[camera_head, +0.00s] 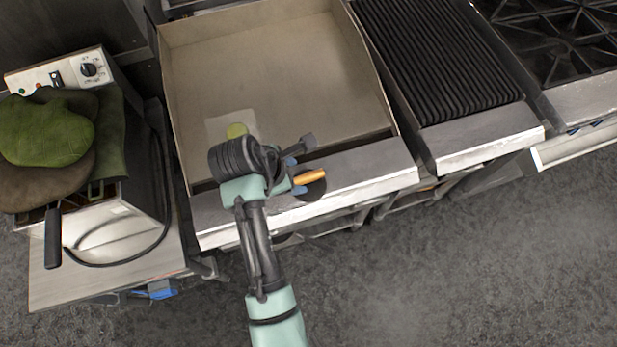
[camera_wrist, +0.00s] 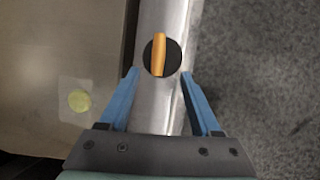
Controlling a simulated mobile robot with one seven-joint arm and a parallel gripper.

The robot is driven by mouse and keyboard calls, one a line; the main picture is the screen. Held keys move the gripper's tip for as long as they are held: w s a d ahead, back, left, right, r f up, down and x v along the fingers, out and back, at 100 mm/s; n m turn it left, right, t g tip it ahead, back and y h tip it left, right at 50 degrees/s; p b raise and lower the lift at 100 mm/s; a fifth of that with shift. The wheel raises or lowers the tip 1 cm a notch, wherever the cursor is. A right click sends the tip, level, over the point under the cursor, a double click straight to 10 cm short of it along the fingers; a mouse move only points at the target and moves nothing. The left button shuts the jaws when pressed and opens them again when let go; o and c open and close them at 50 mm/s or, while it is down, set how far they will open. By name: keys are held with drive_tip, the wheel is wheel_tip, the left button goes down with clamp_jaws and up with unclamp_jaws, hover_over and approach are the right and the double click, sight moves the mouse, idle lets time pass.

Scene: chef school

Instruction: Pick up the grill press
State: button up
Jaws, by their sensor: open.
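The grill press is a round black plate with an orange-brown handle across its top. It lies on the steel front ledge of the flat griddle, and its handle (camera_head: 310,176) shows just beyond my gripper (camera_head: 295,175) in the head view. In the wrist view the whole press (camera_wrist: 147,56) is visible, its handle running nearly up and down the picture. My gripper (camera_wrist: 160,74) is open and empty. Its blue fingers are spread to either side of the handle's line, with the press ahead of the fingertips. I see no contact.
The griddle (camera_head: 270,60) has raised side walls and holds a pale square sheet (camera_head: 215,126) with a yellow-green round item (camera_head: 236,130). A ribbed grill (camera_head: 435,60) stands to the right. A fryer (camera_head: 115,220) with green mitts (camera_head: 45,130) stands left. Open floor lies in front.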

sight(306, 176)
drive_tip(key=shift+p+x, duration=0.45)
drive_tip(key=shift+x, duration=4.5)
drive_tip(key=shift+w, duration=0.15)
clamp_jaws()
drive_tip(key=shift+r, duration=0.15)
